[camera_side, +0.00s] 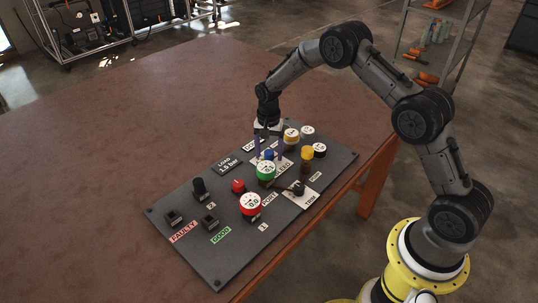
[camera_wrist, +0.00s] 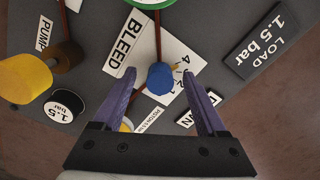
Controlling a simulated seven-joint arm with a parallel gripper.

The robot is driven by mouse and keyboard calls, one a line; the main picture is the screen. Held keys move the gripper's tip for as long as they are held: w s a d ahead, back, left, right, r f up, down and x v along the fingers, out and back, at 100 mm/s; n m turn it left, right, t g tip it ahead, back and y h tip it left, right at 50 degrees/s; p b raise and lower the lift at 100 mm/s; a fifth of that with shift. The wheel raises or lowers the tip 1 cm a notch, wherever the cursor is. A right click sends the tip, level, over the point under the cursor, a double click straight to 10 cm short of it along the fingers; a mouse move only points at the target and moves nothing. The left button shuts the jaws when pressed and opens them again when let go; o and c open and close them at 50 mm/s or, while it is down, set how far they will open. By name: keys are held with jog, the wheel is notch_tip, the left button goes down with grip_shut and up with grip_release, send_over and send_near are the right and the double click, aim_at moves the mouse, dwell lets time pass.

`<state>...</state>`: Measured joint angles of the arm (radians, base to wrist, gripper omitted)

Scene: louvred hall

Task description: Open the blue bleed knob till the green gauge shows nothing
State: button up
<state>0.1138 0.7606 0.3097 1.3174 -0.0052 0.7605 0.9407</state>
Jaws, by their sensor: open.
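The blue bleed knob (camera_wrist: 160,76) stands on a white numbered plate beside the label BLEED. In the side view the knob (camera_side: 268,154) shows just behind the green-rimmed gauge (camera_side: 265,170). The gauge's face is too small to read surely there; only its green rim (camera_wrist: 152,3) shows at the top of the wrist view. My gripper (camera_wrist: 159,73) is open, with one purple finger on each side of the knob and a visible gap on both sides. In the side view my gripper (camera_side: 268,159) points down over the panel. How deep the fingertips reach is unclear.
The dark panel (camera_side: 230,255) also carries a red-rimmed gauge (camera_side: 250,203), a red knob (camera_side: 238,186), a yellow knob (camera_side: 307,153), black switches (camera_side: 173,217) and a black knob (camera_side: 199,187). The brown table (camera_side: 110,120) is bare to the left.

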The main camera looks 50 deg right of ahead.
aim_at(269, 152)
jog(key=shift+r, duration=3.5)
notch_tip(269, 152, up, 14)
jog(key=shift+f, duration=0.1)
